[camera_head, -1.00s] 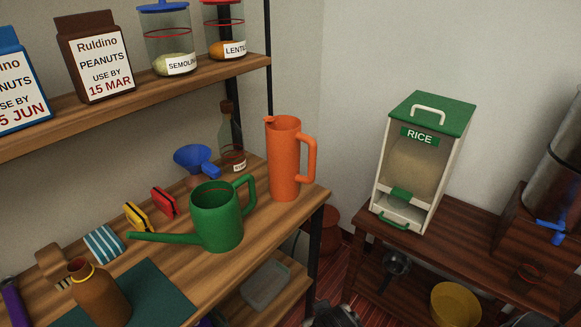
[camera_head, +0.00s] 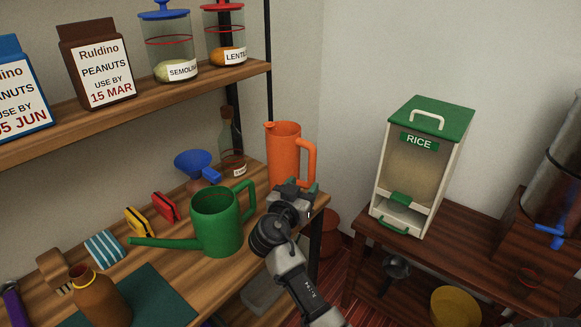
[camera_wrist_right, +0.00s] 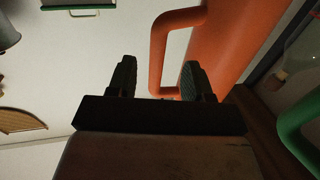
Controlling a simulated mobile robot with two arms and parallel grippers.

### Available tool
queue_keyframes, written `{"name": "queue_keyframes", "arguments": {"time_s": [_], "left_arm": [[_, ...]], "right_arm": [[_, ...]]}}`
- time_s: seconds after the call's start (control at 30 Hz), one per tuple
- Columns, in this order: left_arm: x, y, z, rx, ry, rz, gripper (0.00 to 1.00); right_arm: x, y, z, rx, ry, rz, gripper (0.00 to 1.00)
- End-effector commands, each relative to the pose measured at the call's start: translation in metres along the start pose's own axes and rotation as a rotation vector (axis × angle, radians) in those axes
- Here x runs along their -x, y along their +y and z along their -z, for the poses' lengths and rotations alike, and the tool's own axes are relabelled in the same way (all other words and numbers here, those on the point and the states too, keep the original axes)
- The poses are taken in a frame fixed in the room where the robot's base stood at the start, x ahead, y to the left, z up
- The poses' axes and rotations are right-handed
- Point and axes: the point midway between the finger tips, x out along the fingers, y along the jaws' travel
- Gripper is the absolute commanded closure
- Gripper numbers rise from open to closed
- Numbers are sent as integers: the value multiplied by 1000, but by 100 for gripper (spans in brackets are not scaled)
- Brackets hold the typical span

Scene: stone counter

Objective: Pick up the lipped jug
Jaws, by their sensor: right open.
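The lipped jug is a tall orange jug (camera_head: 284,150) with a small lip at its top left and a handle on its right. It stands upright at the right end of the wooden counter. My right gripper (camera_head: 301,186) is in front of the jug's lower part and hides its base. In the right wrist view, the jug's body (camera_wrist_right: 228,45) and handle (camera_wrist_right: 158,50) are ahead of the open right gripper (camera_wrist_right: 157,78). The handle's lower part shows between the two fingers; I cannot tell whether they touch it. My left gripper is not in view.
A green watering can (camera_head: 216,222) stands just left of my right arm, its handle towards the jug. A shelf (camera_head: 150,97) with jars runs above. A rice dispenser (camera_head: 415,170) stands on the right table.

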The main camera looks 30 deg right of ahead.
Motion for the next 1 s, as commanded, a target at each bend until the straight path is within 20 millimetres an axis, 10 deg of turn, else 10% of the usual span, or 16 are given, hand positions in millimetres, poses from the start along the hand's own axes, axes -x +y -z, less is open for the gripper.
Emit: {"name": "queue_keyframes", "arguments": {"time_s": [0.87, 1.0], "left_arm": [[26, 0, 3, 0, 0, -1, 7], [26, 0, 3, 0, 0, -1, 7]], "right_arm": [[-72, 3, -6, 1, -3, 0, 49], [-72, 3, -6, 1, -3, 0, 69]]}}
